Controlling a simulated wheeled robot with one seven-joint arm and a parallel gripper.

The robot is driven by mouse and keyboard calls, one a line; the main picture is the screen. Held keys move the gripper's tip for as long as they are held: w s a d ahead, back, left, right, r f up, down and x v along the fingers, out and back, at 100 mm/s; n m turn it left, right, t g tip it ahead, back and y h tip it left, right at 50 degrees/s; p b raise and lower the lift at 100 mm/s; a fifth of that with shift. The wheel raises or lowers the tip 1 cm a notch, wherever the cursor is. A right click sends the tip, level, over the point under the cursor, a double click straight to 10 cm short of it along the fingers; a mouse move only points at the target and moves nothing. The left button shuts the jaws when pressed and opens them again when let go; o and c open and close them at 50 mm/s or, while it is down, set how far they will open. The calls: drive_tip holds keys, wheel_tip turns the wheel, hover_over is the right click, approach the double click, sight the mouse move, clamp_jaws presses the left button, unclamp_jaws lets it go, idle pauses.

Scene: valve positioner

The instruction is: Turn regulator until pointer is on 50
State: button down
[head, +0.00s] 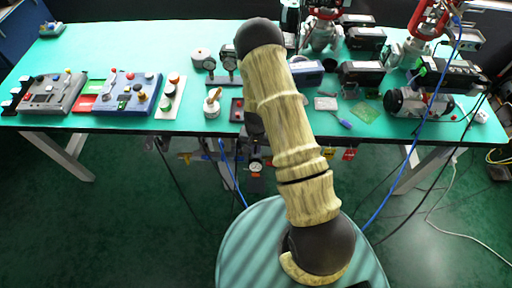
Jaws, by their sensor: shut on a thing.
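A small round gauge with a white dial (256,167) shows below the table's front edge, just left of my arm. It appears to belong to the regulator, whose knob I cannot make out. The pointer and the numbers are too small to read. My arm rises from the bottom right and bends at a dark joint over the table. My gripper is hidden behind the arm, so its place relative to the regulator cannot be seen.
The green table (130,50) carries a grey control box (55,92), a blue control box (128,91), red-bodied valves (428,18) at the back right, and several black devices. Blue hoses and cables hang in front. The floor at the lower left is clear.

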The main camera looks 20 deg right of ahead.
drive_tip(key=shift+m, duration=2.3)
drive_tip(key=shift+w, duration=0.1)
drive_tip(key=c, duration=1.5)
unclamp_jaws()
drive_tip(key=shift+r, duration=0.1)
wheel_tip(320, 180, up, 17)
drive_tip(key=shift+r+b, duration=0.15)
drive_tip(key=shift+b, duration=0.3)
